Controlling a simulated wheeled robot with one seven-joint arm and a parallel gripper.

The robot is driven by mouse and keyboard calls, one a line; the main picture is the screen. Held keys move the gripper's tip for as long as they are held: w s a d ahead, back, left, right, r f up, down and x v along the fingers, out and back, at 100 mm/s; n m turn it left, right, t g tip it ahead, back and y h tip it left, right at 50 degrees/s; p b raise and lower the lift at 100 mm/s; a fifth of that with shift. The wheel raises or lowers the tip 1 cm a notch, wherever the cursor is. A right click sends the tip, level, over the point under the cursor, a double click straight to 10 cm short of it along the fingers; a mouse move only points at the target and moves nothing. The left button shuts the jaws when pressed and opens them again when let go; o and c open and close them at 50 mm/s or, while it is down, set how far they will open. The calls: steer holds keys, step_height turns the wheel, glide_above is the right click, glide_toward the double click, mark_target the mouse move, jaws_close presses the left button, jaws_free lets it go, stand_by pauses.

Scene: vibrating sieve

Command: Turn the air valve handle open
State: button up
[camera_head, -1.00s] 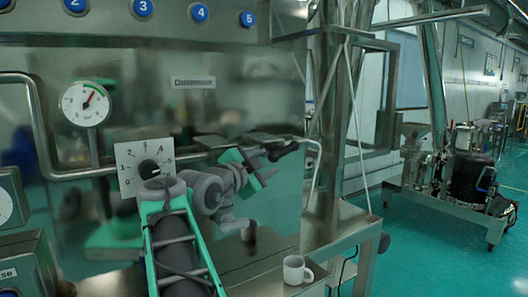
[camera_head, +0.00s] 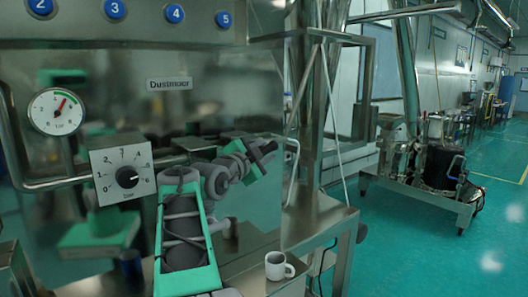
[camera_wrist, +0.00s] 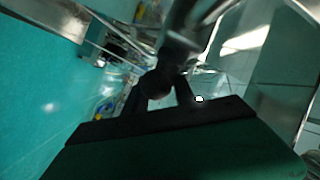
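The air valve handle seems to be the dark rounded piece (camera_wrist: 157,83) in the middle of the wrist view, below a blurred metal pipe. My gripper (camera_wrist: 160,96) has its two dark fingers one on each side of this piece. I cannot tell whether they press on it. In the head view my gripper (camera_head: 266,150) is at the right end of the horizontal pipe, in front of the steel panel. It covers the handle there, so the handle's angle is hidden.
A round pressure gauge (camera_head: 56,111) and a square dial box (camera_head: 122,174) sit left of my arm. A white mug (camera_head: 278,266) stands on the steel ledge below my gripper. A steel frame (camera_head: 318,110) rises close on the right.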

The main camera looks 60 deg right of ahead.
jaws_close()
stand_by(0.3)
steer(key=m+y, duration=0.1)
steer(key=y, duration=0.1)
steer(key=shift+r+y, duration=0.15)
steer(key=shift+y, duration=0.15)
steer(key=shift+y+p, duration=0.4)
steer(key=shift+o, duration=1.4)
jaws_free()
